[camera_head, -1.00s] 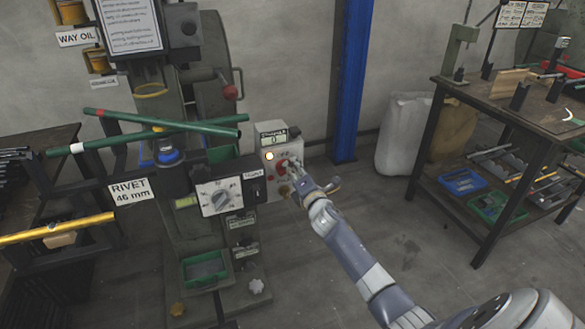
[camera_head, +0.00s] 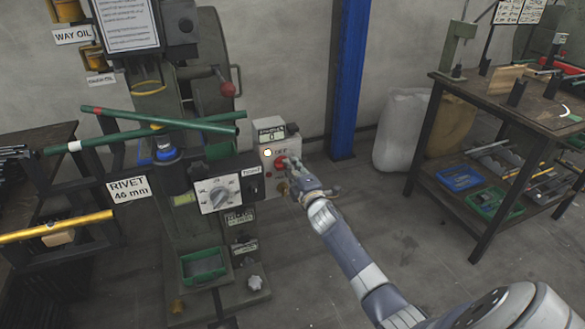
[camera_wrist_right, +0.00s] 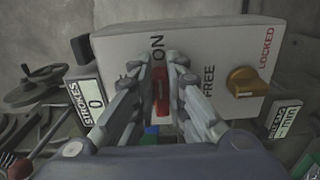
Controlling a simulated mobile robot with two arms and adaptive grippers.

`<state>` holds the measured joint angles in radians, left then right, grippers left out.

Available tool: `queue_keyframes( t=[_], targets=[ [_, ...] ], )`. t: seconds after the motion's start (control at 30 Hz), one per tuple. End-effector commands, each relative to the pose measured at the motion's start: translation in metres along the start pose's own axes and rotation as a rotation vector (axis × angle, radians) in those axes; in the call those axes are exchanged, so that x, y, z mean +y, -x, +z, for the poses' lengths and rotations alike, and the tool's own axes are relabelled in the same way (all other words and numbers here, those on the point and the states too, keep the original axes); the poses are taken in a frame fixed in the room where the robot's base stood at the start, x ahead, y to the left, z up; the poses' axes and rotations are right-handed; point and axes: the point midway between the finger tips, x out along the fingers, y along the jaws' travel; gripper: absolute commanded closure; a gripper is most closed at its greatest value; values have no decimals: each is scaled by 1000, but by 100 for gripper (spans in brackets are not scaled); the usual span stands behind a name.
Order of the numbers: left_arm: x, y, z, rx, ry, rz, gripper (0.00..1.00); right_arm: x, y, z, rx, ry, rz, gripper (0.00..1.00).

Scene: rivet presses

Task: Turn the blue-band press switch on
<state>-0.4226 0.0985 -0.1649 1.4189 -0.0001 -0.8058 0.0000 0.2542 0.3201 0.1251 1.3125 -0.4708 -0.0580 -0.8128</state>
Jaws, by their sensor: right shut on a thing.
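The press with the blue band (camera_head: 166,154) stands at left centre in the head view. Its pale control box (camera_head: 267,141) is at its right, with a counter on top and a pale round light on its face. A red switch (camera_head: 281,162) is on this face. In the wrist view the red switch (camera_wrist_right: 162,92) lies between the fingers, below the ON label. My right gripper (camera_head: 289,168) is at the box, shut on the switch; the wrist view also shows its fingers (camera_wrist_right: 162,100) on either side. My left gripper is not in view.
An orange knob (camera_wrist_right: 246,82) sits right of the switch, between FREE and LOCKED labels. A dial box (camera_head: 218,195) and green tubes (camera_head: 160,120) are on the press. A blue column (camera_head: 350,80) and a workbench (camera_head: 500,108) stand to the right.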

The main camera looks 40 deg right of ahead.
Motion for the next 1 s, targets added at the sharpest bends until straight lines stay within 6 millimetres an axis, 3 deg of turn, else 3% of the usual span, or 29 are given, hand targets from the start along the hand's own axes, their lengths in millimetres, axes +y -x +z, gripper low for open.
queue_keyframes(
  t=[0.27,0.3,0.4,0.77,1.0],
  targets=[
    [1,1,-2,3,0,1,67,-2,0,0,-1,-4,-3,100],
    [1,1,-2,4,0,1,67,-2,0,0,-1,-4,-3,85],
    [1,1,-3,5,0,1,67,-2,0,0,-1,-4,-3,67],
    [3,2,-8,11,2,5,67,-1,2,0,0,-2,-1,67],
    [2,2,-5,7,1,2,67,-2,24,0,1,0,-2,67]
  ],
)
